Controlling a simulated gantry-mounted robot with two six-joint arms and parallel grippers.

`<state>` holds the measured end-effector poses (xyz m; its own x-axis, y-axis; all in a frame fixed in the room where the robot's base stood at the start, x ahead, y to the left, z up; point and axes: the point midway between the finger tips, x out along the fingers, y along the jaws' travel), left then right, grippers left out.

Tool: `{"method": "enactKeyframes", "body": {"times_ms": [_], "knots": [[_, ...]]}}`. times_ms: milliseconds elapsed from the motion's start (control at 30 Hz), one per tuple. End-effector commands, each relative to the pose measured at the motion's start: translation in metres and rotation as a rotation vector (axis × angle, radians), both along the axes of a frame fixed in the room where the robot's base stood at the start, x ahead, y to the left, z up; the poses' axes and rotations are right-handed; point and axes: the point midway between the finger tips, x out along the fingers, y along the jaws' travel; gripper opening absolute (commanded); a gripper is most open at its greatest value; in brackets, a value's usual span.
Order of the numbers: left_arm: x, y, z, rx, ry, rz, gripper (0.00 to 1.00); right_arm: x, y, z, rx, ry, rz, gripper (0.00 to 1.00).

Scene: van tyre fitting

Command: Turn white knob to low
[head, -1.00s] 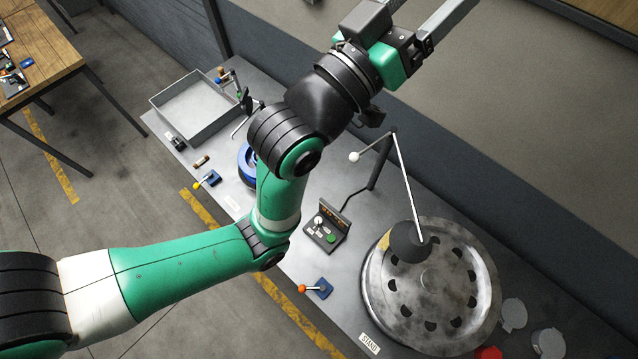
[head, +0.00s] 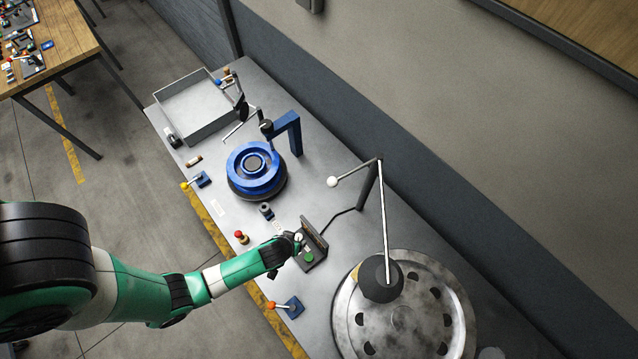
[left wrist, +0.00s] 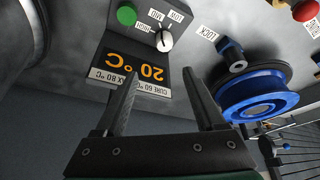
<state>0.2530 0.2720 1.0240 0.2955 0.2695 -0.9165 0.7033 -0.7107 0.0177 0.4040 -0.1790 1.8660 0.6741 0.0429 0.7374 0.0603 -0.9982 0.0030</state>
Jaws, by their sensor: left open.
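The white knob (left wrist: 165,41) shows in the left wrist view on a dark control box, with LOW, MID and HIGH labels around it. I cannot tell for certain which label it points at. In the head view the control box (head: 317,244) stands on the bench. My left gripper (left wrist: 160,74) is open and empty, its fingertips apart on either side of the box's 20 °C display, with the knob beyond them. In the head view my left gripper (head: 288,243) is at the box's left side and partly covers it. My right gripper is out of view.
A green button (left wrist: 127,14) sits beside the knob. A blue wheel unit (head: 256,170) and a red button (head: 240,237) stand nearby. A large metal disc (head: 400,318) is to the right, under a thin jointed arm (head: 384,215). A grey tray (head: 196,108) is at the far end.

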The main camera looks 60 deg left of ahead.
Motion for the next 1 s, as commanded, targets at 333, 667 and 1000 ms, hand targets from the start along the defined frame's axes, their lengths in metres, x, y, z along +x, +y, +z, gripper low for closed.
{"method": "enactKeyframes", "body": {"times_ms": [333,667,1000], "knots": [[-0.006,0.003,-0.023,-0.001,0.021,0.003,0.71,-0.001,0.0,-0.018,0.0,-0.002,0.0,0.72],[0.013,0.021,-0.083,0.0,0.022,0.004,0.71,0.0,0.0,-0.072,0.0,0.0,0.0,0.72],[0.023,0.031,-0.111,0.0,0.022,0.002,0.71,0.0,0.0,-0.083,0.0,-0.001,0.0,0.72]]}}
